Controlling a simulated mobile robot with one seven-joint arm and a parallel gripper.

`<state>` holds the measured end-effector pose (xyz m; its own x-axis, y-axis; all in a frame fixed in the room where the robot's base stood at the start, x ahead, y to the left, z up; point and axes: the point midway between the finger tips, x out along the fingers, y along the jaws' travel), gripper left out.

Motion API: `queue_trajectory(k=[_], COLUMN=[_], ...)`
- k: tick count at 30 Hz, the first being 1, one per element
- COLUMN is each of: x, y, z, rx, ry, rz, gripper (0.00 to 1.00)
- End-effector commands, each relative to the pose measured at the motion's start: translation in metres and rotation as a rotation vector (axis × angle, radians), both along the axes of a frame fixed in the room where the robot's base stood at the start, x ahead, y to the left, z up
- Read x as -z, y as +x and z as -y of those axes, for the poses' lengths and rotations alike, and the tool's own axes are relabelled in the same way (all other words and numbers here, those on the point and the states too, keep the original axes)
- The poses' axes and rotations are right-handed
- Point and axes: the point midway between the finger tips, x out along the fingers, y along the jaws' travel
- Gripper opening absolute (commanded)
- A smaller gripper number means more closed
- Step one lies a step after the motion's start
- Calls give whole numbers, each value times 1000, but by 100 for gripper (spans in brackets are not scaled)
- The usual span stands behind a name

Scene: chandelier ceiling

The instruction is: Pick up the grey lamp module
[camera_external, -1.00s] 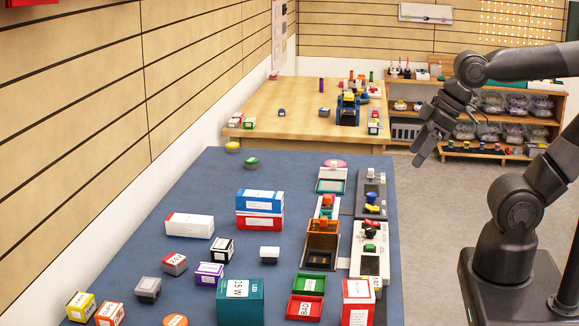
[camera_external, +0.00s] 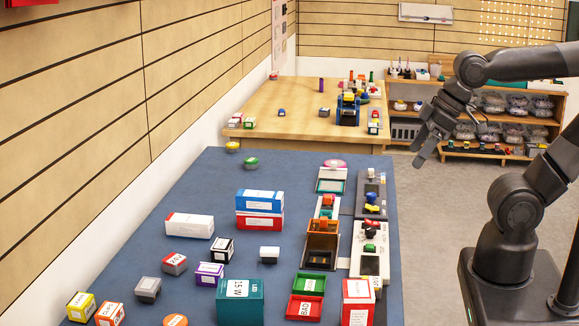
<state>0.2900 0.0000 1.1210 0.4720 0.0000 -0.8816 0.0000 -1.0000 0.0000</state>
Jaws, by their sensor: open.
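A small grey box-shaped module (camera_external: 147,289), which looks like the grey lamp module, sits on the blue-grey table (camera_external: 190,305) at the front left. A grey module with a red labelled side (camera_external: 174,263) sits just behind it. My gripper (camera_external: 420,158) is open and empty, pointing down to the left in the air. It is beyond the table's right side, far from the grey module.
Near the grey module are yellow (camera_external: 81,306), orange (camera_external: 110,314) and purple (camera_external: 209,274) boxes. A teal box (camera_external: 240,302), red tray (camera_external: 305,308) and green tray (camera_external: 309,284) stand to the right. A wooden table (camera_external: 300,125) is behind; a slatted wall borders the left.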

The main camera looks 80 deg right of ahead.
Motion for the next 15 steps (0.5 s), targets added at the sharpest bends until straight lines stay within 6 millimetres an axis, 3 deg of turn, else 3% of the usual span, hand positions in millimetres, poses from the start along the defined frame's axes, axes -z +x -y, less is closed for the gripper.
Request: queue_trajectory(k=[5,8,11,15], x=[-1,-6,-16,-31], y=[2,13,35,81], z=[0,-2,-4,-11], rx=[0,-1,-4,-4], ry=[1,3,6,12], rz=[-1,-5,-12,-21], gripper=[78,78,78,78])
